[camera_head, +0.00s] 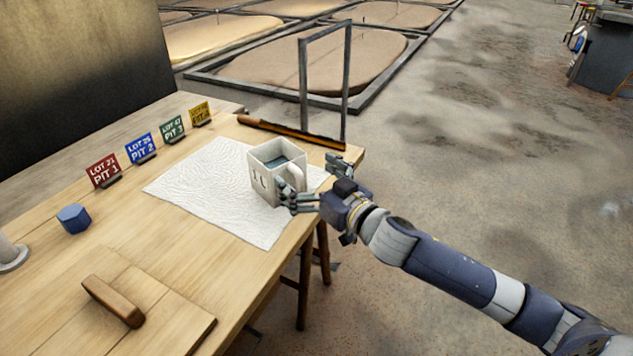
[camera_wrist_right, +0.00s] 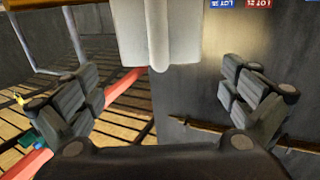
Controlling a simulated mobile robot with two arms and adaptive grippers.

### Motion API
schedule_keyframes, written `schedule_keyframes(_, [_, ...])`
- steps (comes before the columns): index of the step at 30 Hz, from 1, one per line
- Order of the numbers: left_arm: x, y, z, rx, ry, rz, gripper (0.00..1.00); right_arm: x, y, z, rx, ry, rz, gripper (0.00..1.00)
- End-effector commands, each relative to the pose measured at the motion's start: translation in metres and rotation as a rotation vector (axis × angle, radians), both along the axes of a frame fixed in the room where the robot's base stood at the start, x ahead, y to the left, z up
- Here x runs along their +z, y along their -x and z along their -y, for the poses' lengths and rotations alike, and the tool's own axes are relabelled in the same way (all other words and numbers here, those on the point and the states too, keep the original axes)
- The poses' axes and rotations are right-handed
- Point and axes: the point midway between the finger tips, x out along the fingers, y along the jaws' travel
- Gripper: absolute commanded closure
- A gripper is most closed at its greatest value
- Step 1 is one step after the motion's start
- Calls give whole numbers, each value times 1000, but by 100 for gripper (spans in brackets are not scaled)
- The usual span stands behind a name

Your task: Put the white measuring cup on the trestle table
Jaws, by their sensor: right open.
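The white measuring cup (camera_head: 262,180) is square-sided, with a dark marking on one face and a handle on its right side. It stands upright on a white cloth (camera_head: 205,190) on the trestle table (camera_head: 60,278). My right gripper (camera_head: 306,173) is open at the cup's handle side, with its fingers spread either side of the handle. In the right wrist view the cup (camera_wrist_right: 187,35) and its handle show at the top, between the open fingers and apart from them. My left gripper is not in view.
Lot cards (camera_head: 140,149) stand along the table's back. A blue hexagonal block (camera_head: 74,218) and a wooden-handled tool (camera_head: 113,301) lie on the left and front. Open floor lies to the right.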

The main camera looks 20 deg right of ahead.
Motion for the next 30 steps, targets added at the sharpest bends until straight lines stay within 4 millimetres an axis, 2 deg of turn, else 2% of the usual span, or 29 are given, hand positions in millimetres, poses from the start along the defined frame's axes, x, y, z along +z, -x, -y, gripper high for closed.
schedule_keyframes(3, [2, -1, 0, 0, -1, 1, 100, -2, 16, 4, 0, 1, -3, 0])
schedule_keyframes(10, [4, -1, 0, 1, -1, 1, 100, 0, 32, 9, 0, 1, 0, 0])
schedule_keyframes(30, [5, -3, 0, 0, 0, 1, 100, 1, 35, 10, 0, 2, 1, 0])
